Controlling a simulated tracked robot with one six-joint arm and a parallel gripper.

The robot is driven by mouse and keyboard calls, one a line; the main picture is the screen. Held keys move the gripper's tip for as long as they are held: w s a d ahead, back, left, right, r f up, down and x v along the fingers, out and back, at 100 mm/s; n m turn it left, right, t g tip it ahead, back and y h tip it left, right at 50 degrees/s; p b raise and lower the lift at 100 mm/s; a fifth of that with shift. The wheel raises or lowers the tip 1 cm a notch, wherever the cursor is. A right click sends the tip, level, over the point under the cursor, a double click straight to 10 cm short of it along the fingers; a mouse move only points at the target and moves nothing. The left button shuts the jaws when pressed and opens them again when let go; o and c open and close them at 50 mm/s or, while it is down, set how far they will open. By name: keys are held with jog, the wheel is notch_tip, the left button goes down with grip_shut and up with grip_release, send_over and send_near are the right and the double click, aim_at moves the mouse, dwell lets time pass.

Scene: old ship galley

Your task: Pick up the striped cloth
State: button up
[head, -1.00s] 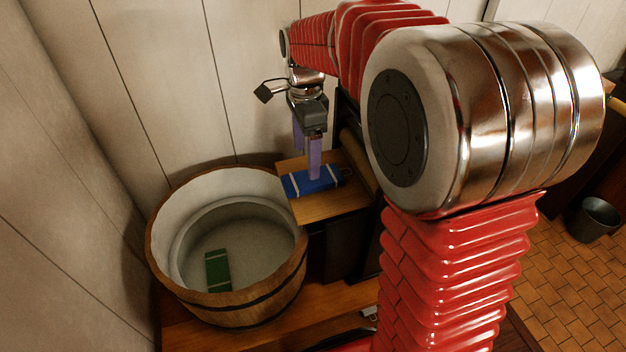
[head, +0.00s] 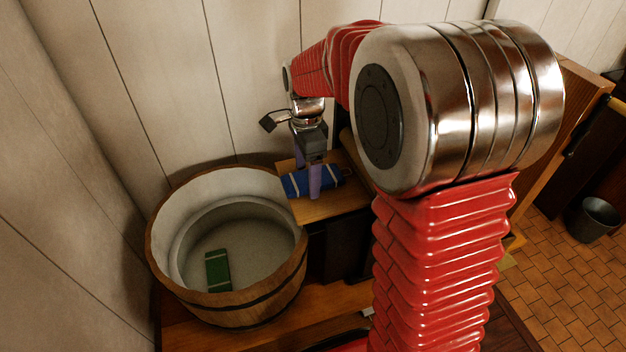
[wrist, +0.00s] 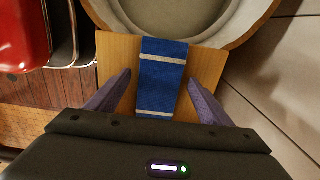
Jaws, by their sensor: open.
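The striped cloth (head: 297,183) is blue with pale stripes. It lies folded on a small wooden board or shelf (head: 320,209) beside the tub. In the wrist view the cloth (wrist: 162,80) lies lengthwise between the two purple fingers of my gripper (wrist: 160,92), with a gap on each side. In the head view my gripper (head: 308,180) is low over the cloth, pointing down, with one finger in front of it and the other behind. The gripper is open and empty. Whether the fingertips touch the board cannot be told.
A wooden tub (head: 161,262) with a pale basin inside stands left of the board. A green cloth with pale stripes (head: 217,271) lies in it. The plank wall (head: 240,80) is close behind. A red object and metal rack (wrist: 62,35) show in the wrist view.

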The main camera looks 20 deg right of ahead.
aim_at(307, 179)
jog(key=shift+f, duration=0.25)
dwell(0.3)
jog(key=c, duration=1.2)
jog(key=shift+r, duration=0.15)
notch_tip(307, 179, up, 10)
jog(key=shift+f, duration=0.1)
jog(key=o, duration=1.2)
